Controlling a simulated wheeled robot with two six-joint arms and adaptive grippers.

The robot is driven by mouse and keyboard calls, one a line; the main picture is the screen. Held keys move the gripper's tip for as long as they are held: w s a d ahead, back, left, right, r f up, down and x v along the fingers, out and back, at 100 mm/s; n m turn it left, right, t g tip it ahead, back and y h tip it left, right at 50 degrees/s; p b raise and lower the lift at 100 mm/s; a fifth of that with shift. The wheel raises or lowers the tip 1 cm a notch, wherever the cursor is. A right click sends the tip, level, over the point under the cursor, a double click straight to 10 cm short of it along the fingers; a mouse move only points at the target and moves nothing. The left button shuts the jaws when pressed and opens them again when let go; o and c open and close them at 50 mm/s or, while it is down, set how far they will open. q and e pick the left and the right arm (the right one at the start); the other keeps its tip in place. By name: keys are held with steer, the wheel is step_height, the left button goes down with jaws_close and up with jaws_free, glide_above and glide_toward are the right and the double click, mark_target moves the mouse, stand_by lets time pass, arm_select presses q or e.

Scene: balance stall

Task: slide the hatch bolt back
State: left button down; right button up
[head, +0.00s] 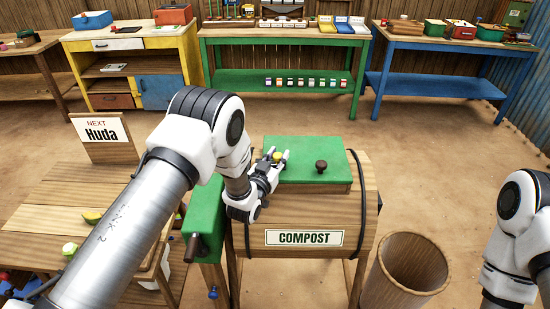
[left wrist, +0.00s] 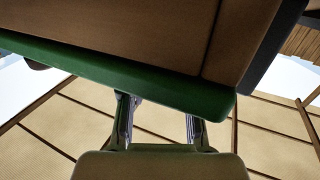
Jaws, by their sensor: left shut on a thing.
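The green hatch (head: 300,174) lies flat on top of the wooden compost box (head: 350,225), which has a "COMPOST" label. A dark round knob (head: 321,165) stands on the right part of the hatch. A yellow knob, which looks like the bolt's handle (head: 277,156), is at the hatch's left part. My left gripper (head: 276,159) reaches in from the left, with its fingers closed on either side of the yellow knob. In the left wrist view, the two fingers (left wrist: 160,122) reach to a green edge (left wrist: 150,86); the knob is hidden there.
A green post with a dark handle (head: 192,247) stands left of the box. A round wooden bin (head: 408,265) stands at its right. A "NEXT Huda" sign (head: 101,131) stands on the wooden table (head: 60,190) at left. Stocked benches line the back, with open floor before them.

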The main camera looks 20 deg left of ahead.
mark_target(288, 167)
arm_select(q)
steer(key=shift+w+d, duration=0.25)
steer(key=shift+d, duration=1)
steer(key=shift+a, duration=0.15)
steer(key=c, duration=1.1)
jaws_free()
steer(key=shift+o, duration=1.3)
steer(key=shift+w+d, duration=0.15)
steer(key=shift+d, duration=0.25)
steer(key=shift+s+a, duration=0.2)
steer(key=shift+s, duration=0.1)
steer(key=s+a, duration=0.1)
steer(key=s, duration=1)
steer(key=shift+s, duration=0.2)
arm_select(e)
steer(key=shift+w+d+f, duration=0.15)
steer(key=shift+d+f, duration=0.35)
steer(key=shift+d, duration=0.15)
